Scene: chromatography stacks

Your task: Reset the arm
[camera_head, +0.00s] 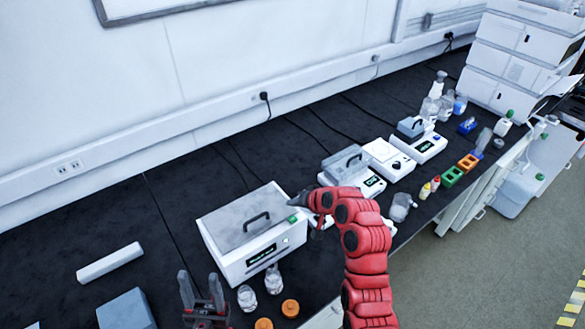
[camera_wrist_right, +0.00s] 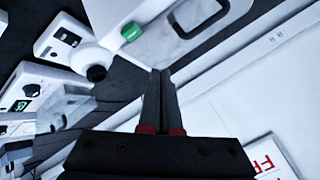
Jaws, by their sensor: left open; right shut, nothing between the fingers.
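My red right arm reaches in from the bottom of the head view. Its dark right gripper (camera_head: 303,199) is at the right end of the white box with a grey lid (camera_head: 245,222), close to a small green part (camera_head: 292,218). In the right wrist view the right gripper's fingers (camera_wrist_right: 160,85) are together with nothing between them, and the green part (camera_wrist_right: 131,32) is beyond them. Whether the fingers touch the box cannot be told. My left gripper (camera_head: 201,290) is open and empty at the bottom left, in front of the box, its fingers pointing up.
Two glass bottles (camera_head: 273,279) and orange caps (camera_head: 290,308) stand close right of the left gripper. A white bar (camera_head: 110,262) and a grey-blue block (camera_head: 126,311) lie at left. Several instruments (camera_head: 388,160) line the dark bench to the right. The back left bench is clear.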

